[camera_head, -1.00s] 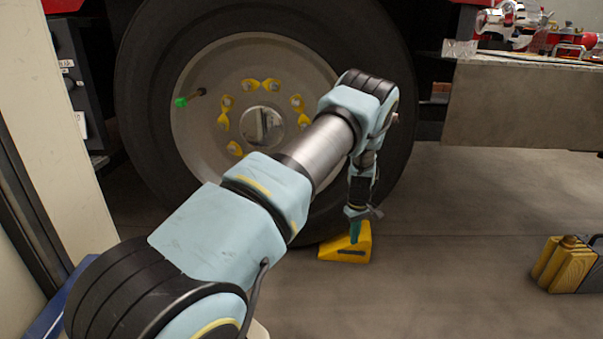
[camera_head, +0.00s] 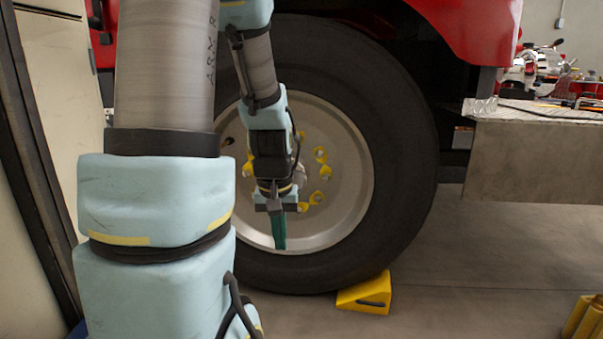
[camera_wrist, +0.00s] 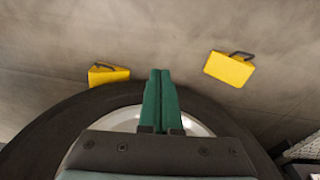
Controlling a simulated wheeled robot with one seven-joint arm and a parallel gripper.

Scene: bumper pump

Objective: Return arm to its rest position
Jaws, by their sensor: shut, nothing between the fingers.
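My gripper (camera_head: 279,232) hangs fingers-down in front of the truck wheel (camera_head: 405,160) in the head view, at the end of my raised, folded arm. In the wrist view my gripper (camera_wrist: 160,76) shows its two green fingers pressed together with nothing between them. The fingers overlap the wheel's lower rim in the head view; I cannot tell the exact gap. My arm hides the left part of the wheel.
A yellow wheel chock (camera_head: 365,295) sits on the floor against the tyre; two yellow chocks (camera_wrist: 108,75) (camera_wrist: 229,68) show in the wrist view. A metal-sided bench (camera_head: 530,155) stands right. Yellow containers (camera_head: 583,318) are at the lower right. Floor between is clear.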

